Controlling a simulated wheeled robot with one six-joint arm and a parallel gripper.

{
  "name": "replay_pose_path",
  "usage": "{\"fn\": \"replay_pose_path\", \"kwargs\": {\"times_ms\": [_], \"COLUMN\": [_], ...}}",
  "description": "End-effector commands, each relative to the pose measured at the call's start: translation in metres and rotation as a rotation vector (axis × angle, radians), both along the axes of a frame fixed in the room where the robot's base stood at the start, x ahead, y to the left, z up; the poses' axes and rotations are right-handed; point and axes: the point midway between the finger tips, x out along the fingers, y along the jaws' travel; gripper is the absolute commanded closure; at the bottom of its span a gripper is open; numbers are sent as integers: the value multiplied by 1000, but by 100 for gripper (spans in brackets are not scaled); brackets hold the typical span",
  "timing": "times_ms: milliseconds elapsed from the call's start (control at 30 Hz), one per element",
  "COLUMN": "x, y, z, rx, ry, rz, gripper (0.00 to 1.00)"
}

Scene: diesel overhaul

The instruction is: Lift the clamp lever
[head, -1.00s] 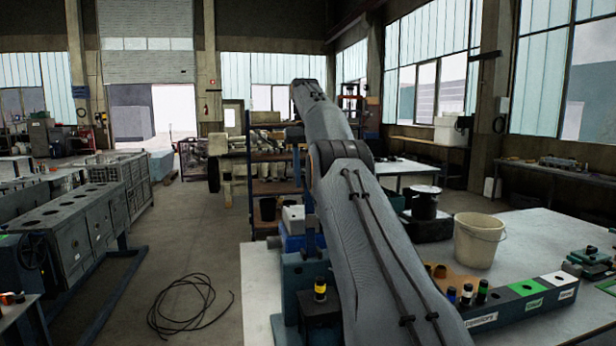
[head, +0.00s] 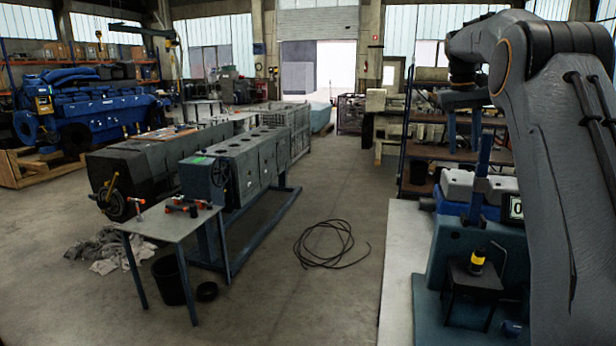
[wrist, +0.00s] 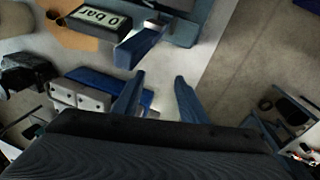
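My gripper (head: 464,132) points down beside the top of a blue upright bar (head: 483,180) on the teal bench fixture (head: 455,258) at the right. Its two blue fingers are apart with nothing clearly between them; the open gripper also shows in the wrist view (wrist: 157,92). The blue bar lies ahead and left of the fingers in the wrist view (wrist: 137,45), and they do not visibly grip it. I cannot tell for sure which part is the clamp lever. A thin bent rod (head: 499,252) stands lower on the fixture, near a black and yellow part (head: 477,262).
A 0 bar display (wrist: 104,18) sits beside the blue bar. A grey-white block (head: 455,184) stands behind the fixture. A small table (head: 168,224) with tools stands at left. A coiled black cable (head: 330,244) lies on the open floor between.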

Motion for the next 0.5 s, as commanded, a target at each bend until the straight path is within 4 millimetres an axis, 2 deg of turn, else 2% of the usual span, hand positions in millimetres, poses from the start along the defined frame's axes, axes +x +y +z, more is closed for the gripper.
{"fn": "replay_pose_path", "kwargs": {"times_ms": [167,267,367,500], "x": [-9,-21,-39,-74], "y": [37,63,88,123], "z": [-43,-74,-106,-151], "rx": [18,35,53,78], "ry": [-12,-21,-29,-39], "rz": [47,70,92,118], "gripper": [62,62,62,62]}}
